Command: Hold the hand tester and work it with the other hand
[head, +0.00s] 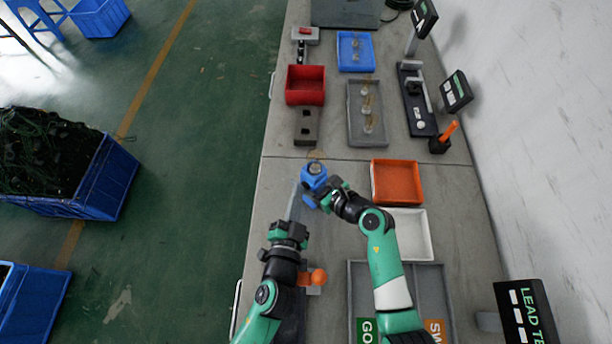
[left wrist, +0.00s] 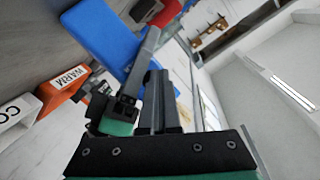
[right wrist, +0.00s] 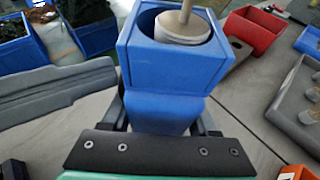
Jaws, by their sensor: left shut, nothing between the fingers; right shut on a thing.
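The hand tester, a blue box-shaped body (head: 313,180), is held upright over the bench. In the right wrist view the blue tester (right wrist: 170,75) has an open top with a pale round piece and a metal rod (right wrist: 185,20) inside. My right gripper (head: 326,197) is shut on its lower part, with a finger on each side. My left gripper (head: 296,205) is shut and empty, its long grey fingers pointing up beside the tester's left side. These fingers also show in the right wrist view (right wrist: 60,88). I cannot tell whether they touch the tester.
An orange tray (head: 420,184) and a white tray (head: 424,235) lie right of the tester. A divided grey tray (head: 440,285) is in front. A red bin (head: 306,70), blue tray (head: 370,66) and grey tray (head: 353,112) stand behind. An orange knob (head: 319,276) is beside my left arm.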

